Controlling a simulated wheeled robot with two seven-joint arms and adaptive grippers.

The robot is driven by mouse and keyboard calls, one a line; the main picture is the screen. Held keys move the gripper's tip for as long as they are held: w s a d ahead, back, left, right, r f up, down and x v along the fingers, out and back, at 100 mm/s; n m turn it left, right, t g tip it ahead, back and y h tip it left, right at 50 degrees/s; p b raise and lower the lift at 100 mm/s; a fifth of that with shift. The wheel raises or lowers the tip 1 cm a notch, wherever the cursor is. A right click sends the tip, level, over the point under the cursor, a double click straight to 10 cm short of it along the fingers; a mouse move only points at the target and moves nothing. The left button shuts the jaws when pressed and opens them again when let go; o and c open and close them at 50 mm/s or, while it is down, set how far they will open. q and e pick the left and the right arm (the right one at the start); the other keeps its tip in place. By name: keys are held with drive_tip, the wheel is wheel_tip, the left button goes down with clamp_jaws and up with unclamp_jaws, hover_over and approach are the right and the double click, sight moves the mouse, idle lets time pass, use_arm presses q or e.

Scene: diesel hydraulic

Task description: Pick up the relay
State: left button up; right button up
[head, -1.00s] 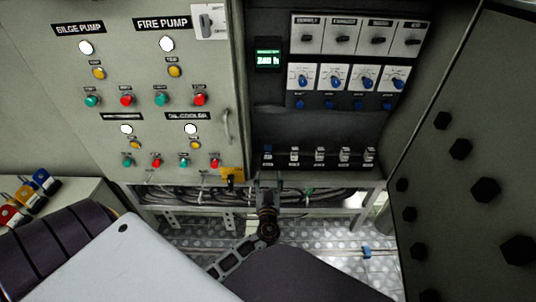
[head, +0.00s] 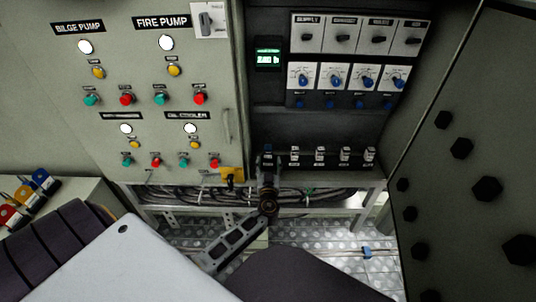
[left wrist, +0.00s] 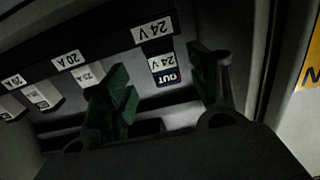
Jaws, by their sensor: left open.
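A row of small relays sits along the bottom of the dark recessed panel. The leftmost relay (head: 267,148) has a dark blue front, and my left gripper partly covers it in the head view. In the left wrist view this relay (left wrist: 163,68) is marked "24 V OUT" and shows between the two green-padded fingers. My left gripper (head: 268,161) is open in front of it, and in the left wrist view the open fingers (left wrist: 162,75) stand either side of it. I cannot tell whether they touch it. My right gripper is not in view.
Several white relays (head: 320,155) stand to the right in the same row. A yellow tag (head: 231,174) hangs left of my gripper. Cables (head: 320,195) run below the panel. An open cabinet door (head: 460,190) with dark knobs stands at the right.

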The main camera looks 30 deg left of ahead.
sight(268, 156)
use_arm(q)
drive_tip(key=shift+w+a, duration=0.1)
drive_tip(key=shift+w, duration=0.05)
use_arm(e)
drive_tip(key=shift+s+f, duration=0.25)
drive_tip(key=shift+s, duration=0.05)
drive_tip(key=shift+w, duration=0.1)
use_arm(q)
drive_tip(key=shift+w+a, duration=0.4)
drive_tip(key=shift+w, duration=0.05)
drive_tip(key=shift+x, duration=1.2)
drive_tip(key=shift+w+a, duration=0.4)
drive_tip(key=shift+w, duration=0.05)
drive_tip(key=shift+w+a, duration=0.1)
drive_tip(key=shift+w, duration=0.05)
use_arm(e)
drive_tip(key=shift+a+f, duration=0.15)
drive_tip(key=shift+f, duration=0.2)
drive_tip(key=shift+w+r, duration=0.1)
